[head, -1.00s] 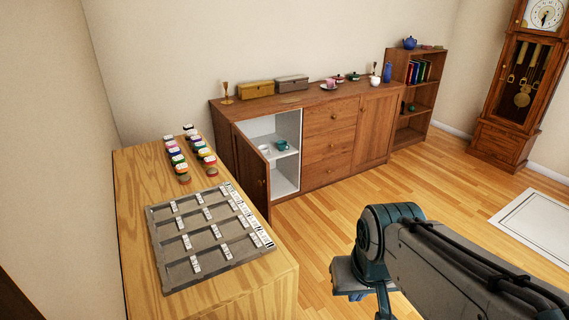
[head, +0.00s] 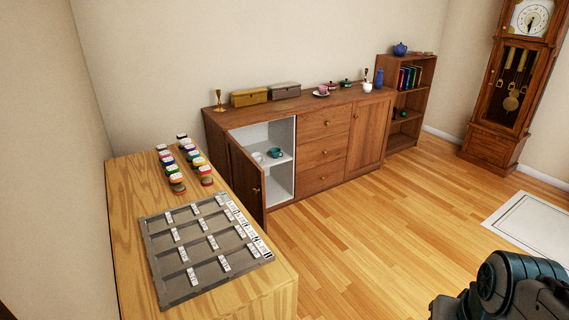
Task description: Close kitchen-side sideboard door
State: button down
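The wooden sideboard (head: 325,131) stands against the back wall in the head view. Its left door (head: 247,178) is swung open toward me, with a small round knob near its free edge. The open compartment (head: 282,187) shows a white interior with a shelf holding a white cup (head: 257,157) and a teal cup (head: 276,153). The right door (head: 369,134) is shut, and the drawers between are shut. My arm shows at the bottom right, well apart from the sideboard. My gripper's fingers are outside the view.
A light wood table (head: 127,221) with a grey sorting tray (head: 160,265) and several colored jars stands at the front left, close to the open door. Open floor (head: 380,220) lies before the sideboard. A bookshelf (head: 409,100), tall clock (head: 507,85) and white mat (head: 535,224) are right.

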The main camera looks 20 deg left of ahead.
aim_at(247, 177)
jog(key=z, duration=0.1)
jog(key=i, duration=1.75)
jog(key=u, duration=0.75)
jog(key=i, duration=1.25)
jog(key=u, duration=1.3)
jog(key=i, duration=0.6)
jog(key=u, duration=0.4)
